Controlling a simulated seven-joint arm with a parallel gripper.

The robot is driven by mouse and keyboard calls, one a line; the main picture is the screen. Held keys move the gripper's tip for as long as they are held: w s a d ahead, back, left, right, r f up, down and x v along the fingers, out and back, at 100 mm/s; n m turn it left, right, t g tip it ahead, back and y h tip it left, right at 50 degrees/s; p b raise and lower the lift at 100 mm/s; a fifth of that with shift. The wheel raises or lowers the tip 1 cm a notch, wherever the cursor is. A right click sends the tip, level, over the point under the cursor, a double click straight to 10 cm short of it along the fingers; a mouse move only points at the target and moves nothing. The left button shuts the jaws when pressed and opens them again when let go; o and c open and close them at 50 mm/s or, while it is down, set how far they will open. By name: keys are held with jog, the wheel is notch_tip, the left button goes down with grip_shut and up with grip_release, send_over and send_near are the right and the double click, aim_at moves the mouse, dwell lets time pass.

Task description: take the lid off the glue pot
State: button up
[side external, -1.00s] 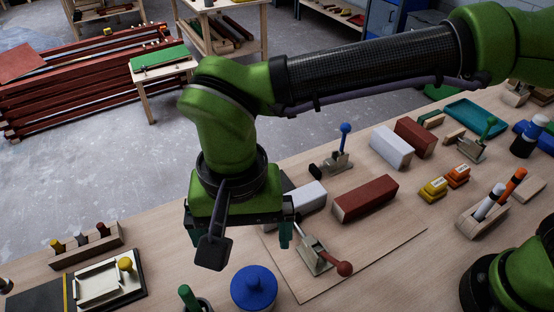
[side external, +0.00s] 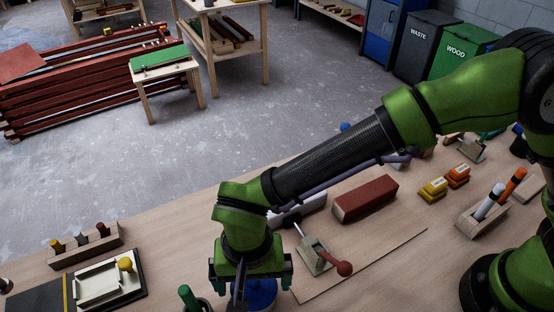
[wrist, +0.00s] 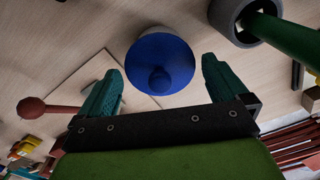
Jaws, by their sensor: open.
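The glue pot's blue lid (side external: 264,291) shows at the bottom of the side view, partly hidden by my gripper (side external: 252,282). In the wrist view the round blue lid (wrist: 158,50) has a small blue knob (wrist: 160,80) on top. My gripper (wrist: 163,70) is open. Its two green fingers stand to either side of the lid in that view, with a visible gap on each side. It holds nothing.
A toggle clamp with a red knob (side external: 343,269) stands right of the pot on a thin board. A green-handled tool (side external: 188,296) stands in a round grey holder (wrist: 233,20) just left of the pot. A red batten block (side external: 365,198) lies behind.

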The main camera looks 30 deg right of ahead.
jog(key=shift+c, duration=0.5)
jog(key=c, duration=0.7)
notch_tip(320, 180, up, 9)
jog(key=shift+w+f, duration=0.1)
jog(key=shift+w+d+f, duration=0.2)
jog(key=w+a+f+m, duration=0.1)
jog(key=w+f, duration=0.3)
jog(key=w, duration=0.7)
jog(key=n, duration=0.1)
send_over(218, 231)
notch_tip(218, 231, down, 3)
jog(key=shift+f, duration=2.95)
